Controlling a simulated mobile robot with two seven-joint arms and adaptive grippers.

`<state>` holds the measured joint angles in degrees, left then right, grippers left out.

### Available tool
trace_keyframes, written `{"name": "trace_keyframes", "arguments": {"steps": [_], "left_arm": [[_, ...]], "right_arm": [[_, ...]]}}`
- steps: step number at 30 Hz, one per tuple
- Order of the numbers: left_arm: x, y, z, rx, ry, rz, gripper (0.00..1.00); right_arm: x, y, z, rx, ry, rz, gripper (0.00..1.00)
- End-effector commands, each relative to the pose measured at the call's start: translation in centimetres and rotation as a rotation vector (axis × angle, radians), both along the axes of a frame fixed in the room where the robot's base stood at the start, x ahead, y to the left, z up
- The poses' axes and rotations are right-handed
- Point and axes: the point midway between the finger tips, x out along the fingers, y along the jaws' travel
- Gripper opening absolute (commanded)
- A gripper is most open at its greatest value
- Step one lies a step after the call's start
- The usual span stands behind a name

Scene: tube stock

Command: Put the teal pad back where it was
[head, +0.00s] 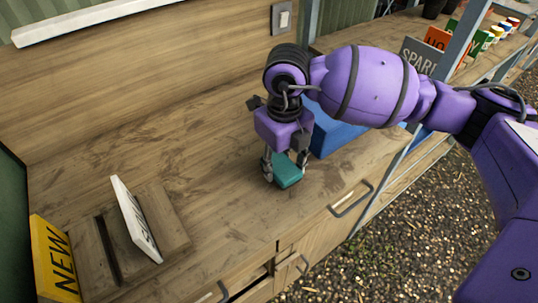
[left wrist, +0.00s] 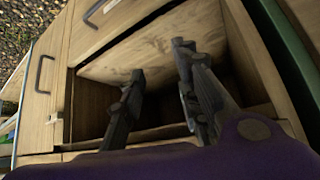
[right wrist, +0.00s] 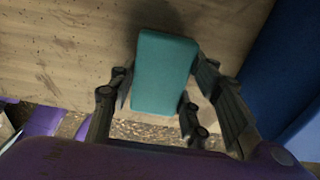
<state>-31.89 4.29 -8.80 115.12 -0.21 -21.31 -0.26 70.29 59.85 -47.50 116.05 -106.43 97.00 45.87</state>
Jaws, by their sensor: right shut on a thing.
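The teal pad (head: 289,174) is a small flat block at the front edge of the wooden counter, and it also shows in the right wrist view (right wrist: 165,72). My right gripper (head: 284,168) points down and is shut on the pad, with a finger on each side. Whether the pad touches the counter or hangs just above it I cannot tell. My left gripper (left wrist: 158,62) shows only in the left wrist view. Its fingers are apart and empty, over an open drawer (left wrist: 92,105) in the counter's front.
A blue bin (head: 335,138) stands just right of the right gripper, partly hidden by my arm. The counter's middle is clear.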

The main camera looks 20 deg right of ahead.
Motion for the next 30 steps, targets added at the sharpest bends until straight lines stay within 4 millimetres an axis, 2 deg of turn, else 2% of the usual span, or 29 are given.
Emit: {"name": "trace_keyframes", "arguments": {"steps": [3, 15, 16, 19, 30], "left_arm": [[0.4, 0.0, 0.5, 0.000, -0.008, 0.000, 0.30], [-0.2, 0.1, 0.0, 0.001, 0.003, 0.001, 0.30], [-0.3, 0.1, 0.0, 0.001, 0.003, 0.001, 0.30], [-0.4, 0.1, 0.0, 0.002, 0.006, 0.001, 0.30], [-0.5, 0.1, 0.1, 0.001, 0.007, 0.002, 0.30]], "right_arm": [[0.0, -0.1, -1.4, -0.001, 0.000, -0.003, 0.16], [-0.1, -0.1, -2.1, 0.001, 0.001, -0.002, 0.16], [-0.1, 0.0, -2.0, 0.000, 0.001, -0.002, 0.48], [-0.1, 0.0, -2.0, 0.000, 0.000, -0.002, 0.62], [0.0, -0.1, -1.7, -0.001, -0.001, -0.002, 0.63]]}}
